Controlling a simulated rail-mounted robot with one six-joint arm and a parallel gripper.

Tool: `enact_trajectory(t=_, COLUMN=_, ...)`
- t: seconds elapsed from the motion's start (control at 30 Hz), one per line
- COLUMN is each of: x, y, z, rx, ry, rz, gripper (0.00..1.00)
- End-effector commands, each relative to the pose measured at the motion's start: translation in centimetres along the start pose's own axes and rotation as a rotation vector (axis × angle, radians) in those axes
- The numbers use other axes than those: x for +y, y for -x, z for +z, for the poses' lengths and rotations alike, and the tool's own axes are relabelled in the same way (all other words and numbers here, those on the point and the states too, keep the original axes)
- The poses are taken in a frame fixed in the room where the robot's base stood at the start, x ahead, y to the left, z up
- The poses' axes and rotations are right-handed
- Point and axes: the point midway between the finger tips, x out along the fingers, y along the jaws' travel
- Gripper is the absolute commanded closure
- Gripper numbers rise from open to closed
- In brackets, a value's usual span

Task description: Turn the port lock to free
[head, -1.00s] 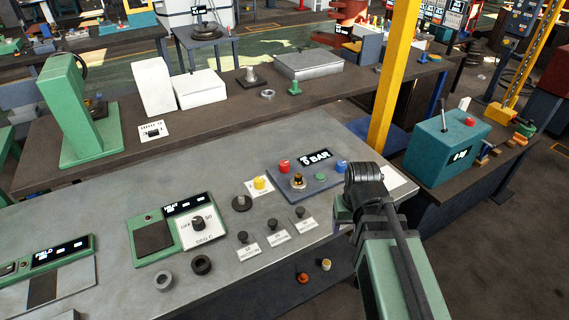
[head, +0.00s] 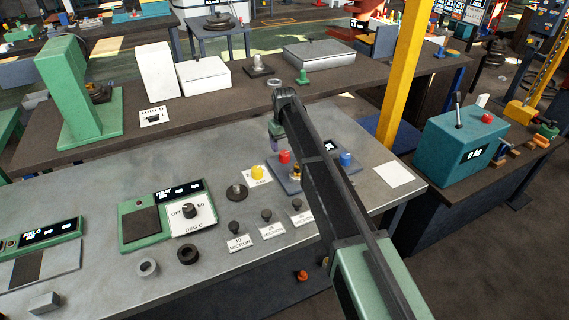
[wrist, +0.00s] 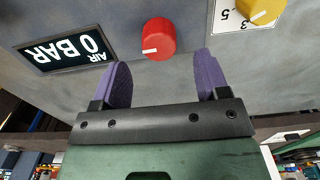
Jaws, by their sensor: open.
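No label reading port lock is legible, so I cannot tell for sure which control it is. A blue-grey panel carries a red knob (head: 284,156) and a blue knob (head: 346,158); my arm covers its middle. In the wrist view the red knob (wrist: 158,38) has a white line on its side and stands near a 0 BAR display (wrist: 66,51). My gripper (head: 277,142) is at the panel's back left. In the wrist view my gripper (wrist: 160,78) is open and empty, its purple fingers apart. The red knob appears just beyond the gap, not gripped.
A yellow knob (head: 257,172) on a white scale plate is left of the panel. Black knobs with micron labels (head: 271,231) line the bench front. A green heater unit (head: 160,215) is further left. A yellow post (head: 404,75) rises behind the bench's right end.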

Motion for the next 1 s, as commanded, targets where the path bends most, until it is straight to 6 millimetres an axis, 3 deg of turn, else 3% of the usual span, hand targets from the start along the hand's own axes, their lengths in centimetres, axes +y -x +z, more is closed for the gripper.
enact_trajectory(t=0.03, x=0.0, y=-2.6, z=0.0, rx=0.0, ry=0.0, rz=0.0, gripper=0.32)
enact_trajectory(t=0.17, x=0.0, y=-4.8, z=0.0, rx=0.0, ry=-0.001, rz=0.0, gripper=0.32)
enact_trajectory(t=0.5, x=0.0, y=-5.0, z=0.0, rx=0.0, ry=-0.001, rz=0.0, gripper=0.32)
enact_trajectory(t=0.8, x=0.0, y=-5.0, z=0.0, rx=0.0, ry=-0.001, rz=0.0, gripper=0.78)
enact_trajectory(t=1.0, x=0.0, y=-5.0, z=0.0, rx=0.0, ry=0.006, rz=0.0, gripper=0.81)
